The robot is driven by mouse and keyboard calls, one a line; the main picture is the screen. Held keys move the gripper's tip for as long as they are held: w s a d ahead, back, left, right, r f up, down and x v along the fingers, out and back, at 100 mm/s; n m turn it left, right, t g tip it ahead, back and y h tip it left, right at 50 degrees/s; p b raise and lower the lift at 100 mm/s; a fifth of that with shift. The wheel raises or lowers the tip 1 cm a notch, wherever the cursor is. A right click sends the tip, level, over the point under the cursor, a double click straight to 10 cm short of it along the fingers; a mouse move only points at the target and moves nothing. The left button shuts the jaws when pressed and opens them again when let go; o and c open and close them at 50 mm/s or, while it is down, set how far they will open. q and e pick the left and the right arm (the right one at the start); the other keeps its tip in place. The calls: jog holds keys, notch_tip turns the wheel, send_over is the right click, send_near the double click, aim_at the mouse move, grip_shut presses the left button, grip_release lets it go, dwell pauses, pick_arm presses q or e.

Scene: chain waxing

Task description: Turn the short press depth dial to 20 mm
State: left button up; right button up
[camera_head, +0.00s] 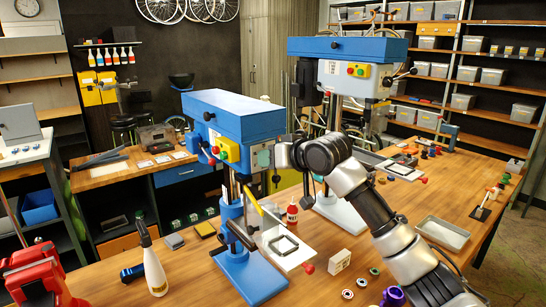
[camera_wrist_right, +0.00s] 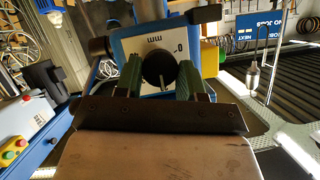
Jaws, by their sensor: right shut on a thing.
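The short press (camera_head: 228,115) has a blue head and stands at the front of the bench. In the right wrist view its depth dial is a round dark knob (camera_wrist_right: 158,69) with a pale pointer line, on a white plate (camera_wrist_right: 130,47) marked "mm" and "0". My right gripper (camera_head: 263,158) is at the right side of the press head. In the right wrist view, the green finger pads of the gripper (camera_wrist_right: 158,82) are on both sides of the knob, shut on it. The full scale and exact reading cannot be made out. My left gripper is not in view.
A taller blue press (camera_head: 345,48) stands behind. A white spray bottle (camera_head: 151,262) and a red machine (camera_head: 35,275) are at the front left. A small white box (camera_head: 340,261) and a grey tray (camera_head: 443,233) lie on the right side of the bench.

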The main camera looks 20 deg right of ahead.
jog(key=shift+f, duration=0.2)
jog(key=o, duration=0.9)
jog(key=shift+o, duration=0.2)
jog(key=shift+r, duration=0.15)
jog(key=b+v, duration=0.4)
jog(key=v, duration=0.7)
jog(key=shift+b, duration=0.3)
